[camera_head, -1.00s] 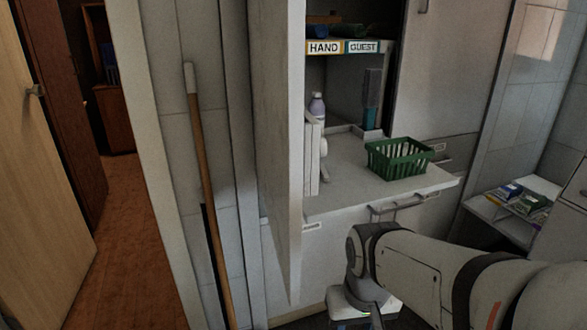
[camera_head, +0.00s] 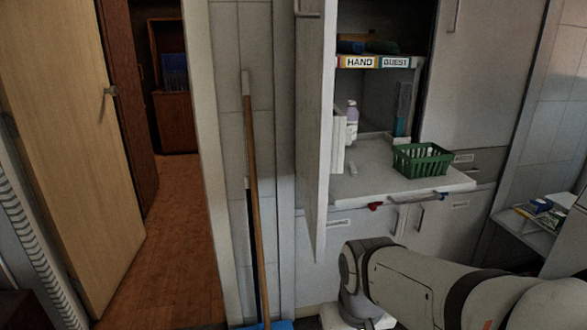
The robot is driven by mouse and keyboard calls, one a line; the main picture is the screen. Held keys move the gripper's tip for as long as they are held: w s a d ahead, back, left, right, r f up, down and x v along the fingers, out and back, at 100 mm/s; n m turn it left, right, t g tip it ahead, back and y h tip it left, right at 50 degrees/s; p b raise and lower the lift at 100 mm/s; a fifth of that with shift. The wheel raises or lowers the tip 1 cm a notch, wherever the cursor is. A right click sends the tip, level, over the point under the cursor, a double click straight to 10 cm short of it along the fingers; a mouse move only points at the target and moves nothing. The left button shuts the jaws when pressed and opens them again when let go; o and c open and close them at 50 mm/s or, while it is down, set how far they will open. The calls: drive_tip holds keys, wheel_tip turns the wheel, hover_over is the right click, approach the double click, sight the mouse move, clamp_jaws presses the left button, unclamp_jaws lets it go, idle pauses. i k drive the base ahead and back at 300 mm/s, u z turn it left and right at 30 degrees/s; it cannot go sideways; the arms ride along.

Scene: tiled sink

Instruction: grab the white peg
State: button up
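A small pale piece (camera_head: 353,168) lies on the white counter (camera_head: 400,188), left of the green basket. It could be the white peg, but it is too small to tell. A small red item (camera_head: 375,206) and a small blue item (camera_head: 442,195) show at the counter's front edge; their shape is unclear. My arm reaches in from the lower right and bends down below the counter. My gripper's fingers are not visible; the arm's lower end runs to the bottom edge of the picture.
The green basket (camera_head: 422,160) stands on the counter. A white bottle (camera_head: 351,122) is behind the open cabinet door (camera_head: 314,130). A broom (camera_head: 255,200) leans on the wall at left. A wooden door (camera_head: 75,130) opens onto a clear brown floor (camera_head: 172,240).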

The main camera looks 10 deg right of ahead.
sight(353, 171)
drive_tip(key=u, duration=2.6)
drive_tip(key=k, duration=1.3)
drive_tip(key=z, duration=2.25)
drive_tip(key=i, duration=1)
drive_tip(key=z, duration=0.1)
